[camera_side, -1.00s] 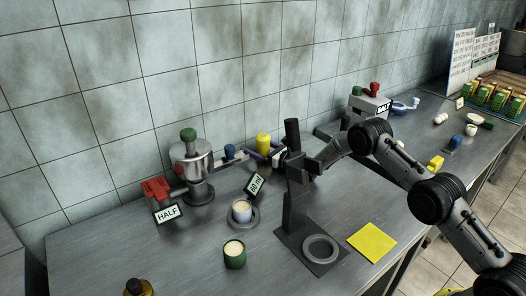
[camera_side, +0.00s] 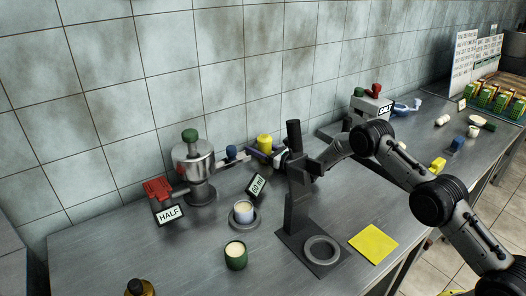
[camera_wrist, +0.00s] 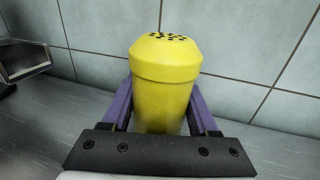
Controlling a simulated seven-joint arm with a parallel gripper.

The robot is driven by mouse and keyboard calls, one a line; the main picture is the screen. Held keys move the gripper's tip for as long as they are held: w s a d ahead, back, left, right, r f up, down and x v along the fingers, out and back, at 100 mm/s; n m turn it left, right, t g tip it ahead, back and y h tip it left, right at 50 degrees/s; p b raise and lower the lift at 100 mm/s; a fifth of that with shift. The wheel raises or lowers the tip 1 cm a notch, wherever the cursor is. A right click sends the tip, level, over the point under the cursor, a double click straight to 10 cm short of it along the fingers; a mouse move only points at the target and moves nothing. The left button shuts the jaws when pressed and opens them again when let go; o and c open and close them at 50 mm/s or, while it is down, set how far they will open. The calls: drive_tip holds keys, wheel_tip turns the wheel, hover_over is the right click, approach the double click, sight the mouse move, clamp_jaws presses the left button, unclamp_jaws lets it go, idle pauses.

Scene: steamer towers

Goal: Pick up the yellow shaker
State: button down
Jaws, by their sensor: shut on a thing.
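The yellow shaker (camera_side: 264,142) stands upright near the tiled wall, behind the dark column, in the side view. In the wrist view the yellow shaker (camera_wrist: 166,82) fills the middle, with dark holes in its domed top. My gripper (camera_wrist: 160,108) has its purple fingers on both sides of the shaker's body and is shut on it. In the side view my gripper (camera_side: 268,155) reaches in from the right, partly hidden by the column. The shaker's base is hidden, so I cannot tell whether it touches the counter.
A dark column stand (camera_side: 296,190) with a ring base is in front of the gripper. A metal pot (camera_side: 193,160) with a green knob stands left. A cup (camera_side: 243,212) and a green cup (camera_side: 235,256) stand in front. A yellow square (camera_side: 373,244) lies at right on clear counter.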

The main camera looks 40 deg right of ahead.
sight(266, 139)
drive_tip(key=shift+r, duration=0.2)
drive_tip(key=shift+r, duration=0.25)
wheel_tip(266, 139, up, 2)
drive_tip(key=shift+w+r, duration=0.1)
drive_tip(key=s+r, duration=0.2)
drive_tip(key=r, duration=0.1)
drive_tip(key=s+r, duration=0.3)
drive_tip(key=shift+s+a+r, duration=0.1)
drive_tip(key=shift+s+r, duration=0.1)
drive_tip(key=shift+r, duration=0.1)
drive_tip(key=s+r, duration=0.3)
drive_tip(key=s, duration=0.5)
drive_tip(key=shift+s+r, duration=0.2)
drive_tip(key=shift+s, duration=0.2)
drive_tip(key=c, duration=0.8)
unclamp_jaws()
drive_tip(key=shift+a, duration=0.1)
clamp_jaws()
